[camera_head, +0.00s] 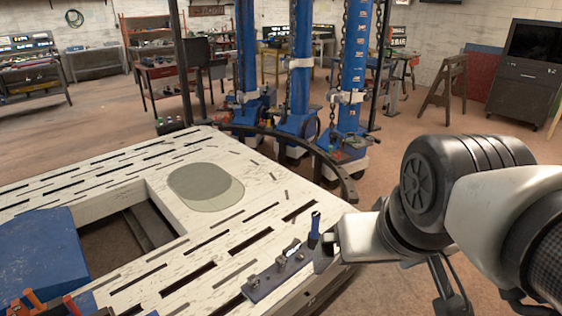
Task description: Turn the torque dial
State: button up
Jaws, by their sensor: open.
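A dark grey narrow strip (278,277) lies along the front right edge of the white slotted bench (130,265). It bears small metal fittings (291,250), and a blue-handled upright piece (314,231) stands at its right end. The torque dial is too small to tell apart from these fittings. My gripper (322,260) reaches in from the right and is at the strip's right end, close by the blue-handled piece. It is open. Its fingertips are partly hidden, and I cannot tell whether they touch anything. No object shows held in it.
A rectangular opening (125,235) and a blue block (40,255) are at the left. Blue posts with chains (300,60) stand behind a dark curved rail (290,140). Open floor lies at the right.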

aim_at(300, 256)
jog(key=i+l+u, duration=0.25)
jog(key=l, duration=0.3)
jog(key=i+l+u, duration=0.1)
jog(key=l, duration=0.2)
jog(key=k, duration=0.35)
jog(key=i+l+u, duration=0.3)
jog(key=i+l, duration=0.15)
jog(key=l, duration=0.15)
jog(key=i+l+u, duration=0.1)
jog(key=i+l, duration=0.15)
jog(key=i+l+u, duration=0.15)
jog(key=l, duration=0.3)
jog(key=i+l+u, duration=0.15)
jog(key=l, duration=0.25)
jog(key=i+l+u, duration=0.15)
jog(key=l, duration=0.25)
jog(key=i+l+u, duration=0.15)
jog(key=l, duration=0.25)
jog(key=i, duration=0.05)
